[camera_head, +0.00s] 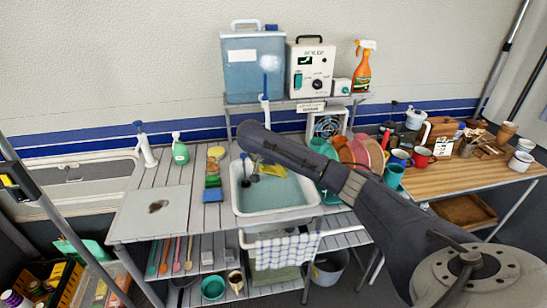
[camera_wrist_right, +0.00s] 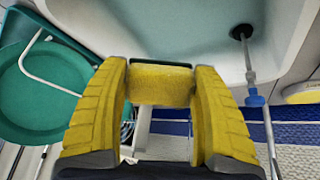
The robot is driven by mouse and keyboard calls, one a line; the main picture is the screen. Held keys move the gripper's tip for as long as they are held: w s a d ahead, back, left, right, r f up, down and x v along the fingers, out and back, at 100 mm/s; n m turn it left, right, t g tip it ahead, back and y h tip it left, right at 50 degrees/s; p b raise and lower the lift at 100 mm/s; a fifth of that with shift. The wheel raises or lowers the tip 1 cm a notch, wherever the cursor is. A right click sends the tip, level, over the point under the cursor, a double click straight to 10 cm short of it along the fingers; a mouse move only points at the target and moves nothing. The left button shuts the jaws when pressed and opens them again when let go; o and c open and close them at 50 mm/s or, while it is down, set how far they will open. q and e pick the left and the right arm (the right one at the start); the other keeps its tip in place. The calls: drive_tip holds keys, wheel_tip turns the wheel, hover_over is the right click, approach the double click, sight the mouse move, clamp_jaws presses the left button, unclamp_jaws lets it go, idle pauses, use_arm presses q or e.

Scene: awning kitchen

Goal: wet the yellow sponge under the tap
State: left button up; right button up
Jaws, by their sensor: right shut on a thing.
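My right gripper (camera_head: 270,171) is over the sink basin (camera_head: 237,207), with its arm coming in from the right. In the right wrist view its two yellow fingers (camera_wrist_right: 161,95) are shut on the yellow sponge (camera_wrist_right: 160,88), which has a dark green layer along its far edge. In the head view I cannot separate sponge from yellow fingers. The tap (camera_head: 265,100), a pale upright with a blue part, stands behind the sink; its lower part is partly hidden by my arm. A rod with a blue fitting (camera_wrist_right: 255,99) shows right of the sponge. My left gripper is out of view.
Bluish water (camera_head: 290,190) lies in the basin. Several coloured sponges (camera_head: 212,181) sit on the slats left of it. Crockery, including a green plate (camera_wrist_right: 40,92), stands right of the basin. A shelf with a blue tank (camera_head: 252,72) and a spray bottle (camera_head: 362,70) is behind.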

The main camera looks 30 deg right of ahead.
idle(0.3)
drive_tip(key=shift+s+a+r, duration=0.55)
drive_tip(key=shift+s+r, duration=0.3)
drive_tip(key=shift+s+a+r, duration=0.5)
drive_tip(key=shift+s+r, duration=0.35)
drive_tip(key=shift+s+a+r, duration=0.25)
drive_tip(key=shift+s+r, duration=0.05)
drive_tip(key=shift+s, duration=0.15)
